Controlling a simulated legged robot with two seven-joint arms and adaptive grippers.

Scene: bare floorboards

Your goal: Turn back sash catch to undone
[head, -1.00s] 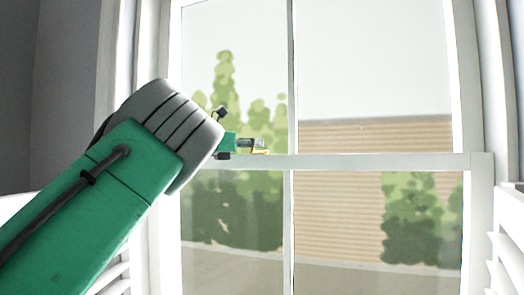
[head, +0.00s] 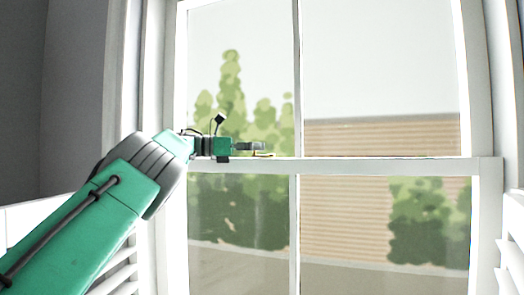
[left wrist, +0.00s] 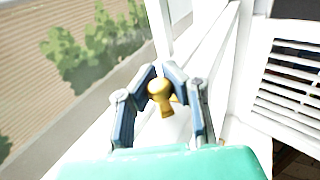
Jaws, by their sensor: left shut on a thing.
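The brass sash catch (left wrist: 160,91) shows in the left wrist view as a golden knob and stem between my fingers. In the head view only a thin golden sliver of the catch (head: 262,155) shows on the window's middle rail, just under my fingertips. My left gripper (head: 258,146) reaches in from the left along the rail. In the left wrist view my left gripper (left wrist: 161,84) has a dark finger on each side of the knob and is shut on it. The catch's base is mostly hidden. My right gripper is in neither view.
The white middle rail (head: 390,169) spans the window, with glass panes above and below. White louvred shutters stand at both sides, one at the right (head: 512,240). The right part of the rail is clear.

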